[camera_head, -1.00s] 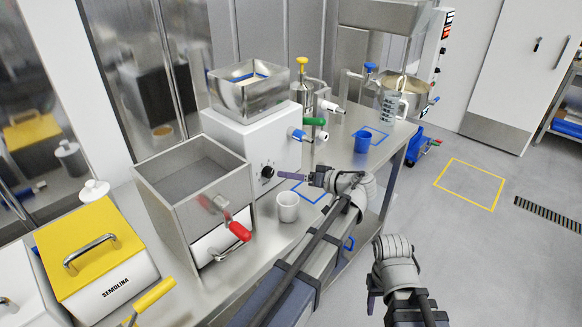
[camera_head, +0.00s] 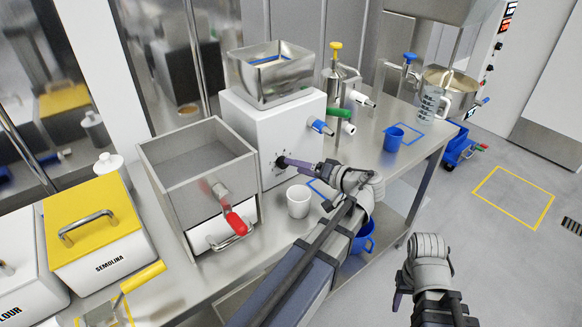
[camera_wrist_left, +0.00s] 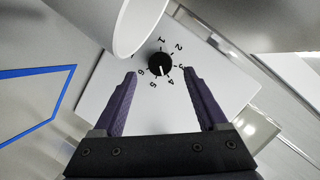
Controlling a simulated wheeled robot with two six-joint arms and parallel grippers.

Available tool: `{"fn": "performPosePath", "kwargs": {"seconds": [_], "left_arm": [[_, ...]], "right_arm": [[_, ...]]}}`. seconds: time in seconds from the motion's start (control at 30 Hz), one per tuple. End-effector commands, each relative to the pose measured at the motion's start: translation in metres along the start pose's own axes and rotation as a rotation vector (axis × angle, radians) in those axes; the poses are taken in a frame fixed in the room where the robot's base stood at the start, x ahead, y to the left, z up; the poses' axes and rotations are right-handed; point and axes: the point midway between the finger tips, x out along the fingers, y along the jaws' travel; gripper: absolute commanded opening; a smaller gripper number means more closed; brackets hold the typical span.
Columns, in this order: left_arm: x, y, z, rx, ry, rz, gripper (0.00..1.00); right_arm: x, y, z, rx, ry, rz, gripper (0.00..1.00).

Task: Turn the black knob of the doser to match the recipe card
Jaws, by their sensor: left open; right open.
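The doser (camera_head: 250,135) is a white box with a steel hopper on top, standing on the steel counter. Its black knob (camera_wrist_left: 160,65) shows in the left wrist view inside a ring of numbers, with its white mark pointing around 4, toward the 5 side. My left gripper (camera_head: 286,163) is open at the doser's front. In the left wrist view its purple fingers (camera_wrist_left: 160,74) stand apart, one on each side of the knob; I cannot tell whether they touch it. My right gripper (camera_head: 400,291) is open and empty, low over the floor. I see no recipe card.
A white cup (camera_head: 298,201) stands just below my left gripper and shows large in the left wrist view (camera_wrist_left: 138,22). A blue cup (camera_head: 394,139) stands further right.

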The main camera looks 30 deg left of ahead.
Motion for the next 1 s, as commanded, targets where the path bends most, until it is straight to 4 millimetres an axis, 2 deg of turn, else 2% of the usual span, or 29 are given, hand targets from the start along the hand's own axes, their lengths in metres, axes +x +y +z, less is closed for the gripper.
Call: {"fn": "performPosePath", "kwargs": {"seconds": [0.1,0.23,0.63,1.0], "left_arm": [[0.018,0.001,0.001,0.0,-0.002,-0.001,0.75],[0.029,0.001,0.001,0.0,-0.001,-0.001,0.75],[0.035,0.0,0.0,0.0,0.0,0.001,0.75],[0.035,0.0,0.0,0.0,0.0,0.001,0.34]], "right_arm": [[0.006,-0.001,0.0,0.0,0.0,0.0,0.5],[0.008,-0.001,-0.001,0.0,0.0,0.0,0.5],[0.008,-0.001,-0.001,0.0,0.0,0.0,0.5],[0.008,-0.001,-0.001,0.0,0.0,0.0,0.5]]}}
